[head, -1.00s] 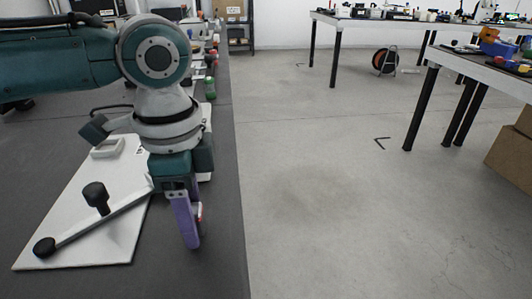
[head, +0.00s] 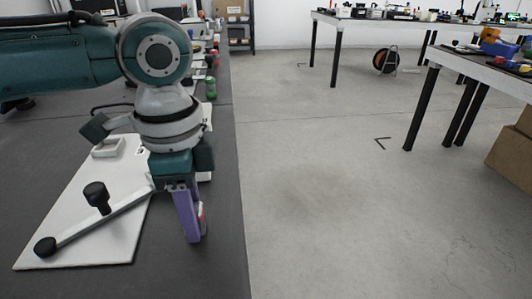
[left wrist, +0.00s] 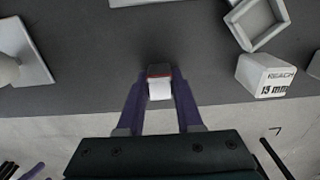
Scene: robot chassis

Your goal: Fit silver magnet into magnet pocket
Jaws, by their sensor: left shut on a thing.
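My left gripper (head: 190,238) has purple fingers and points down near the right edge of the dark table. In the left wrist view its fingers (left wrist: 160,92) are shut on a small pale block with a red end, which looks like the silver magnet (left wrist: 160,88). In the head view only a sliver of the block shows beside the fingers. A pale, open square frame (left wrist: 264,40) lies at the upper right of the left wrist view; I cannot tell whether it is the magnet pocket. My right gripper is out of view.
A white board (head: 105,240) with a bar and black knobs (head: 96,194) lies left of the gripper. A pale block marked "REACH 13 mm" (left wrist: 264,78) stands near the table edge. The dark table (head: 190,275) is bare in front; beyond its right edge is open floor.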

